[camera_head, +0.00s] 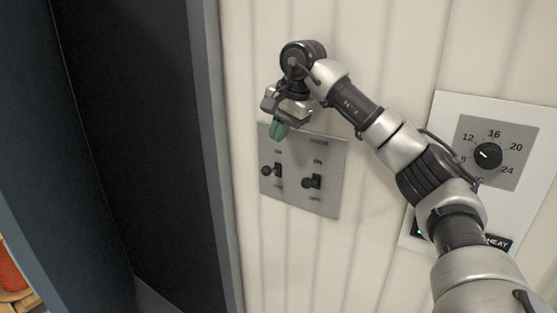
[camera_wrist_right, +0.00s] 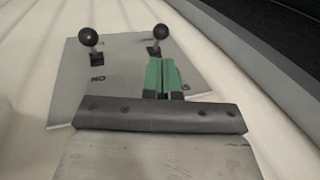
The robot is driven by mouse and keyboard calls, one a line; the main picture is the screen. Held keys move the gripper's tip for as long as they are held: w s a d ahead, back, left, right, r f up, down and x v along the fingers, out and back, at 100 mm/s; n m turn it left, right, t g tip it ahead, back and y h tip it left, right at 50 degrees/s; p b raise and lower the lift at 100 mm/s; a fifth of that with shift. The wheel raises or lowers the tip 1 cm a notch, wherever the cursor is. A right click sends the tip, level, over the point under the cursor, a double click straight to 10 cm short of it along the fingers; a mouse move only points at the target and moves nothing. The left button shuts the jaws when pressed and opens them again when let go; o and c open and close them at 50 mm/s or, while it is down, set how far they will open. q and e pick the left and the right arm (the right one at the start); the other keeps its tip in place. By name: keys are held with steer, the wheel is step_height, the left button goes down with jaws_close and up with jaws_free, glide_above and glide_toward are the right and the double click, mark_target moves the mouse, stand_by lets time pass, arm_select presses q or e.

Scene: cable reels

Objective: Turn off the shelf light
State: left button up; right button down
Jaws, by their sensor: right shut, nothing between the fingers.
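A grey switch plate (camera_head: 333,187) is fixed to the pale ribbed wall, with two dark toggle levers. The left lever (camera_head: 272,170) and the right lever (camera_head: 313,181) have round knobs; "ON" shows above the right one. Other lettering is too small to read surely. My right gripper (camera_head: 278,131) is shut and empty, its green fingertips together at the plate's upper left, above the left lever. In the right wrist view the levers stand beyond the green fingertips (camera_wrist_right: 161,76), the left lever (camera_wrist_right: 155,46) closest to them and the right lever (camera_wrist_right: 92,42) farther left. Contact cannot be told.
A white thermostat panel (camera_head: 446,109) with a dial (camera_head: 488,155) and a "HEAT" label is on the wall at right, partly behind my right arm. A dark recess with a grey frame edge (camera_head: 212,130) lies left of the switch plate.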

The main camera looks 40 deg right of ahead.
mark_target(266, 171)
steer(key=shift+s+d+r+h, duration=0.2)
steer(key=shift+s+d+r, duration=0.1)
steer(key=shift+d, duration=0.15)
steer(key=shift+s+d+r+h, duration=0.2)
steer(key=shift+d+r, duration=0.1)
steer(key=shift+d, duration=0.1)
steer(key=shift+w, duration=0.1)
steer(key=p+x, duration=0.2)
steer(key=x, duration=0.8)
steer(key=shift+a+p, duration=0.1)
steer(key=shift+p, duration=0.25)
